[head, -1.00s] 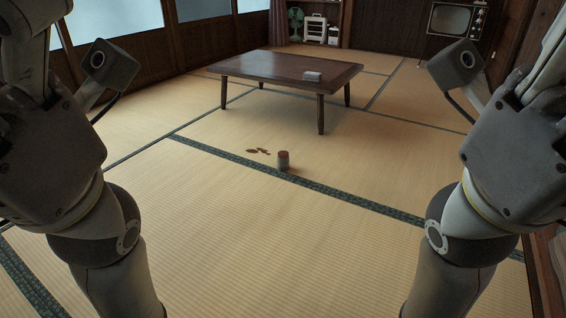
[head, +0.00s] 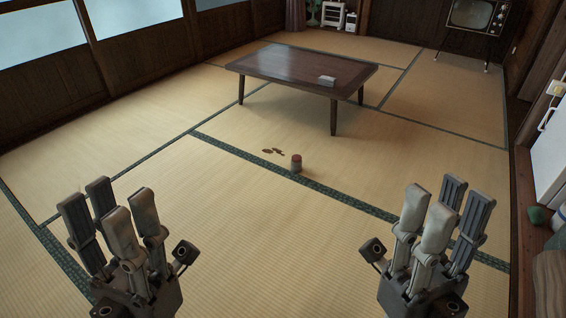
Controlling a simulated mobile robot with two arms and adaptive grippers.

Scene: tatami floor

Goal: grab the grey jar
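A small grey jar (head: 296,166) with a reddish top stands upright on the tatami floor, on or beside a dark green mat border, in front of the low table. My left gripper (head: 112,225) is at the lower left with its fingers pointing up and spread apart, empty. My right gripper (head: 443,225) is at the lower right, also with fingers up and apart, empty. Both grippers are well short of the jar and apart from it.
A low dark wooden table (head: 300,68) with a small pale box (head: 327,80) on it stands behind the jar. Brown flat spots (head: 273,151) lie left of the jar. A television (head: 474,15) stands at the back right. The floor between my grippers and the jar is clear.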

